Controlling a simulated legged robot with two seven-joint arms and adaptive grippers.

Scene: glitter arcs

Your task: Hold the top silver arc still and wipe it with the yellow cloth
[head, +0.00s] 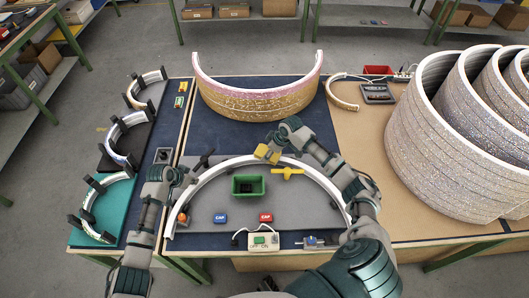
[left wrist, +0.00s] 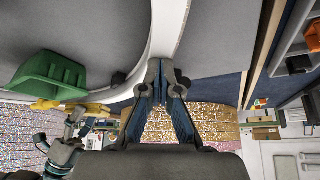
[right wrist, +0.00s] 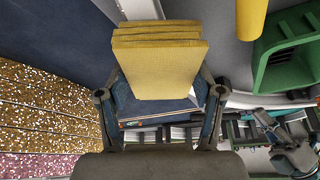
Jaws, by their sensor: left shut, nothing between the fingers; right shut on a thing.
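The silver arc (head: 222,172) curves over a grey mat on the workbench, its white edge up. In the left wrist view the arc (left wrist: 167,30) is a white band running to my fingertips. My left gripper (head: 188,178) is shut and empty, close by the arc's left side; I cannot tell whether it touches. My right gripper (head: 278,148) is shut on the yellow cloth (head: 266,154), a folded pad at the top of the arc. The cloth (right wrist: 160,65) fills the middle of the right wrist view, with a white arc edge just beyond it. Contact between them is unclear.
A pink-gold glitter arc (head: 258,98) stands behind. Large silver glitter rings (head: 440,150) crowd the right.

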